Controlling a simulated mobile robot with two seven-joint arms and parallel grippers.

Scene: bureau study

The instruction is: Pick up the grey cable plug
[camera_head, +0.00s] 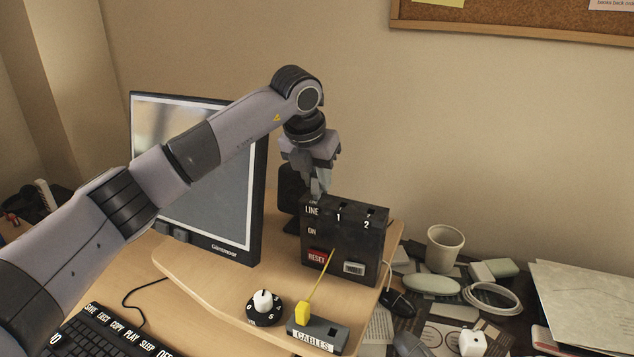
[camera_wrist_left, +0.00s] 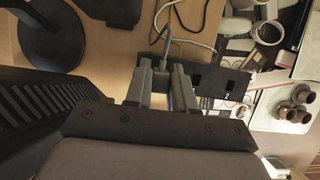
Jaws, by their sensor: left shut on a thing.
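My left gripper (camera_head: 320,190) points down at the top left corner of the black switch box (camera_head: 370,245), beside its LINE label. In the left wrist view, its fingers (camera_wrist_left: 163,92) are shut on a slim grey piece, the grey cable plug (camera_wrist_left: 168,62), with a thin grey cable running up from it. The plug's lower end is hidden by the fingers and the box, so I cannot tell whether it touches the box. The box top (camera_wrist_left: 220,80) shows dark sockets to the right of the fingers. My right gripper is not in view.
A yellow plug (camera_head: 303,311) stands in the CABLES holder (camera_head: 330,335), its cord rising before the box. A black dial with a white knob (camera_head: 262,300) is beside it. A monitor (camera_head: 205,215) stands behind my arm. Clutter and a mug (camera_head: 443,248) fill the right side.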

